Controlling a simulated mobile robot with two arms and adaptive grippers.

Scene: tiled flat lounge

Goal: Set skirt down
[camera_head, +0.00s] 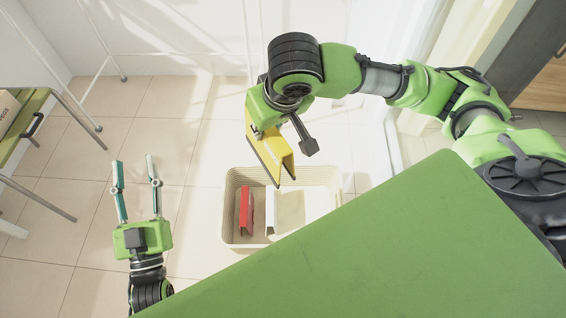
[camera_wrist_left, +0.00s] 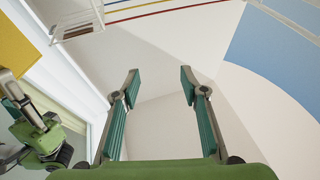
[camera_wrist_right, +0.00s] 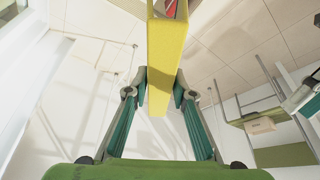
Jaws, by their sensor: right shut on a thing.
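The skirt (camera_head: 272,150) appears as a stiff, folded yellow piece with a V-shaped end. My right gripper (camera_head: 262,122) is shut on its upper part and holds it above the far side of a cream basket (camera_head: 230,212). In the right wrist view the skirt (camera_wrist_right: 170,50) sits between the fingertips (camera_wrist_right: 160,88) and extends away from them. The fingers are mostly hidden in the head view. My left gripper (camera_head: 133,167) is open and empty, left of the basket; its spread fingers also show in the left wrist view (camera_wrist_left: 161,78).
A red folded piece (camera_head: 246,210) and a white piece (camera_head: 270,212) stand inside the basket, whose right part looks freer. A green surface (camera_head: 400,245) covers the near right and hides a basket corner. A drying rack (camera_head: 100,60) stands behind.

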